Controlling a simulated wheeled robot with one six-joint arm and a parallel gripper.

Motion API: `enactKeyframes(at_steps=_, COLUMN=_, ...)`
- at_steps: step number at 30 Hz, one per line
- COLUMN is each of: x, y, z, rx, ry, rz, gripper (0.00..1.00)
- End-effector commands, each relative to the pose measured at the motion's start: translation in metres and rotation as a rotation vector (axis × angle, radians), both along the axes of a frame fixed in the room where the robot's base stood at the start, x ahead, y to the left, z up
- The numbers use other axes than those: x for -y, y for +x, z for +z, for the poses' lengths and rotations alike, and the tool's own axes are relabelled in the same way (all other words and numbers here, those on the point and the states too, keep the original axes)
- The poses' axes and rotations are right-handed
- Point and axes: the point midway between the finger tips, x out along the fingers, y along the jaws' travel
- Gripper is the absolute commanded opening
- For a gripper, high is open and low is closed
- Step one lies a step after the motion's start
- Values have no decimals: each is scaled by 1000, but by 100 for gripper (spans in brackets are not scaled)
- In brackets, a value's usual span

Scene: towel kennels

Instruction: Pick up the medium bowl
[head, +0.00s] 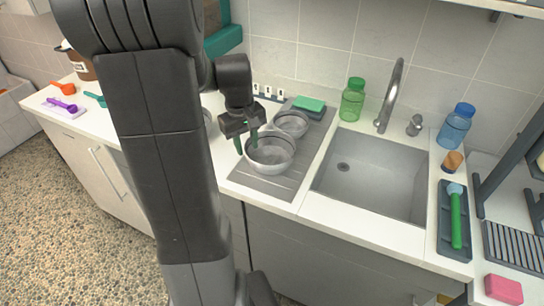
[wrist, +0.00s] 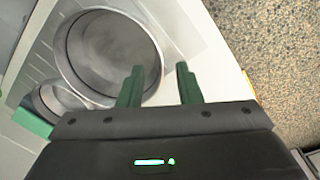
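A round metal bowl (head: 271,163) stands upright on the grey drainboard left of the sink. A smaller-looking metal bowl (head: 291,124) stands behind it. Part of another round metal thing (head: 208,121) shows beside my arm, mostly hidden. I cannot tell for sure which is the medium one. My gripper (head: 245,145), with green fingers, is open at the front bowl's left rim. In the wrist view the fingers (wrist: 160,68) lie to either side of the rim in the picture, one over the bowl's inside (wrist: 105,48), one outside. Contact cannot be told.
The sink (head: 370,170) with its tap (head: 391,95) lies right of the drainboard (head: 265,188). A green sponge (head: 309,103) and a green bottle (head: 352,99) stand at the back. Colored scoops (head: 62,105) lie on the counter at left. A dark tray (head: 454,220) holds a brush at right.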

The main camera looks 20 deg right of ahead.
Motion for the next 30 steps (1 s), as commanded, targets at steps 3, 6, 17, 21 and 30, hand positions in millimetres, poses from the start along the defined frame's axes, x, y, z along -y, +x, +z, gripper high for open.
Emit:
enactKeyframes(at_steps=3, x=1, y=0, z=-7, rx=-1, ry=0, rz=0, gripper=31)
enactKeyframes(at_steps=6, x=1, y=1, z=-15, rx=-2, ry=1, rz=0, gripper=31)
enactKeyframes(at_steps=17, x=5, y=4, z=-57, rx=-1, ry=0, rz=1, gripper=31)
enactKeyframes(at_steps=21, x=5, y=4, z=-58, rx=1, ry=-1, rz=1, gripper=31)
enactKeyframes(at_steps=30, x=5, y=4, z=-58, rx=1, ry=-1, rz=1, gripper=0)
